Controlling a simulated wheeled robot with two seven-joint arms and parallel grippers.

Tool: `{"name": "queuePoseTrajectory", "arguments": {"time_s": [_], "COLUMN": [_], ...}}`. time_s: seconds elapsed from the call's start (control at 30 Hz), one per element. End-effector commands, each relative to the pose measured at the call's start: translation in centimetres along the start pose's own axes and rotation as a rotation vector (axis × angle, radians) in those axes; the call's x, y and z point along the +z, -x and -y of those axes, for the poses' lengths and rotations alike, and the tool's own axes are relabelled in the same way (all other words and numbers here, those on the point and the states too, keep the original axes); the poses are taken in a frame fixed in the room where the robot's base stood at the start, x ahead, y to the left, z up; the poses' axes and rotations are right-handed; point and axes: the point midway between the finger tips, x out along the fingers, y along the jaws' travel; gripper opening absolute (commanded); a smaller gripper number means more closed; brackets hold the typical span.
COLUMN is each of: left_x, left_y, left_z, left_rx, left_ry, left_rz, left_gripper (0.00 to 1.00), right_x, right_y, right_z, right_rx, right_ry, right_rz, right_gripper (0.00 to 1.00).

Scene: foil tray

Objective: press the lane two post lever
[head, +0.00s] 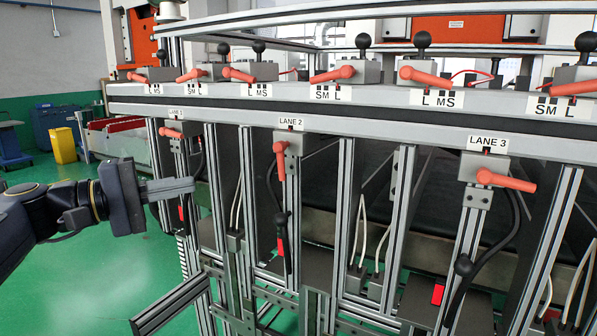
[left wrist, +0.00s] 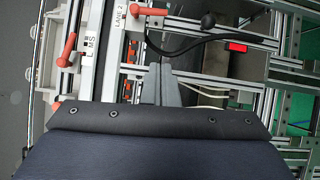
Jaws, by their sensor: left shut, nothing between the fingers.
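The lane two post lever (head: 280,158) is an orange handle. It hangs down from a grey block on the post, below the rail label "LANE 2" (head: 291,123). In the left wrist view, the orange lever (left wrist: 150,11) shows at the top, beside the same label (left wrist: 120,14). My left gripper (head: 192,186) is shut and empty. It points right, left of the lane two post and lower than the lever, apart from it. Its closed fingers also show in the left wrist view (left wrist: 161,84). My right gripper is in neither view.
The lane one lever (head: 171,132) and lane three lever (head: 505,180) sit on neighbouring posts. A black curved rod with a ball knob (head: 281,219) hangs by the lane two post. More orange levers (head: 334,75) line the upper rail. Green floor (head: 110,280) lies open at left.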

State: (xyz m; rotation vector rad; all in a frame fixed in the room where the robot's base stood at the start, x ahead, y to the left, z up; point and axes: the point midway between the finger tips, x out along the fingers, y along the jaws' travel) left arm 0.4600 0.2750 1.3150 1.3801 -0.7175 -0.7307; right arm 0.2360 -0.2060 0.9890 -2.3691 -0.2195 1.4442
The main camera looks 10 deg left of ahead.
Motion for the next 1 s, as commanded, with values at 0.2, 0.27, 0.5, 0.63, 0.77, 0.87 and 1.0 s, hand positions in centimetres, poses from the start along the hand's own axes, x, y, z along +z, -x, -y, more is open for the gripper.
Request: {"name": "queuePoseTrajectory", "arguments": {"time_s": [0.2,0.27,0.5,0.63,0.77,0.87,1.0], "left_x": [-0.3,-0.3,-0.3,-0.2,-0.1,-0.2,-0.2], "left_y": [0.1,0.1,-0.7,-2.6,-5.4,-7.6,-10.4], "left_z": [-0.5,-0.5,-0.6,-0.7,-0.8,-0.8,-0.8], "left_rx": [0.019,0.018,0.017,0.016,0.015,0.015,0.015], "left_ry": [0.0,0.0,0.0,0.0,0.002,0.001,0.002], "left_rz": [0.001,0.001,0.004,0.005,0.008,0.007,0.006], "left_gripper": [0.0,0.0,0.0,0.0,0.0,0.0,0.0], "right_x": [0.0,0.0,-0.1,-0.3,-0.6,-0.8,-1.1], "right_y": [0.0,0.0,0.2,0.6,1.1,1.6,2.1], "right_z": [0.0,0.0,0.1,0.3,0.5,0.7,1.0], "right_rx": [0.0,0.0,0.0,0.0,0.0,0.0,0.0], "right_ry": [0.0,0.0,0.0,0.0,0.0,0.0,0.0], "right_rz": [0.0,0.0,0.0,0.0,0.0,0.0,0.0], "right_gripper": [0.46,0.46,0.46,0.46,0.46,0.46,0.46]}}
